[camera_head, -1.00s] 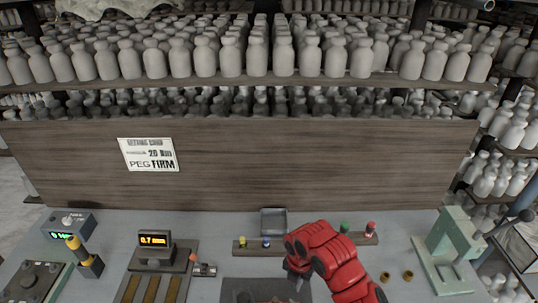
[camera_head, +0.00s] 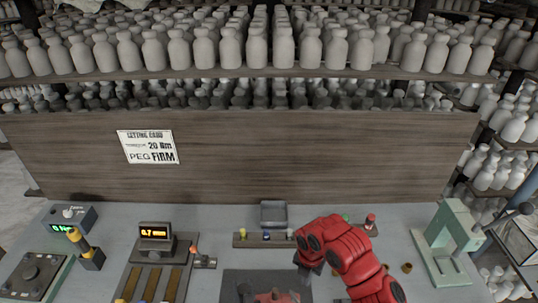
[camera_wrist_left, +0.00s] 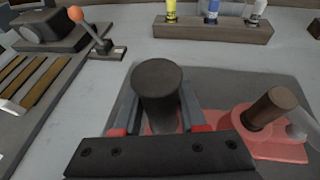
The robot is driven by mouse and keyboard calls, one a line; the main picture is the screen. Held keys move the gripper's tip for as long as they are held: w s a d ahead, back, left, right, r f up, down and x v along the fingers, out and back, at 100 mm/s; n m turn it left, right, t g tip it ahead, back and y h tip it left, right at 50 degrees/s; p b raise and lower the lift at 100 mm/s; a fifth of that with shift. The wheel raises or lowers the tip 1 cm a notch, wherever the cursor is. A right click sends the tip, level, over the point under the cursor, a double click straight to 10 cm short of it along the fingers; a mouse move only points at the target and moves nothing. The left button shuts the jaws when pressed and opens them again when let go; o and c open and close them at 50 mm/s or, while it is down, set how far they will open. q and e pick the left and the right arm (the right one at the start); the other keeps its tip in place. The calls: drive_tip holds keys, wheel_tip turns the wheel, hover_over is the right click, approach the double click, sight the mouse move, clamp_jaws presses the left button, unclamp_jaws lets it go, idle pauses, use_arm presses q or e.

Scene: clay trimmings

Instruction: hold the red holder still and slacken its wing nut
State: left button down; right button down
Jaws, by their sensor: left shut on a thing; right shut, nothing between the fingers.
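The red holder (camera_head: 277,298) lies on a dark mat at the bottom edge of the head view, partly cut off. In the left wrist view its red plate (camera_wrist_left: 285,150) carries a brown round peg (camera_wrist_left: 268,107). A pale grey shape at the right edge there may be the wing nut; I cannot tell. My left gripper (camera_wrist_left: 160,118) is shut on a dark upright cylinder (camera_wrist_left: 158,82), with red showing below it. This cylinder also shows in the head view (camera_head: 244,291). My right gripper (camera_head: 304,270) is shut and empty, pointing down just above and right of the holder.
Behind the mat (camera_head: 240,277) stand a wooden rack (camera_head: 252,243) with small coloured bottles and a grey tray (camera_head: 273,215). A 0.7 mm gauge (camera_head: 154,238) is left; a green press (camera_head: 448,240) is right. A wooden board (camera_head: 300,150) closes the back.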

sight(294, 297)
drive_tip(key=shift+f, duration=2.25)
drive_tip(key=shift+s+a, duration=0.35)
drive_tip(key=shift+a, duration=0.1)
drive_tip(key=shift+w+a, duration=0.3)
drive_tip(key=shift+w+a, duration=0.1)
drive_tip(key=shift+a, duration=0.1)
drive_tip(key=shift+w+a, duration=0.15)
drive_tip(key=shift+a, duration=0.2)
drive_tip(key=shift+w, duration=0.1)
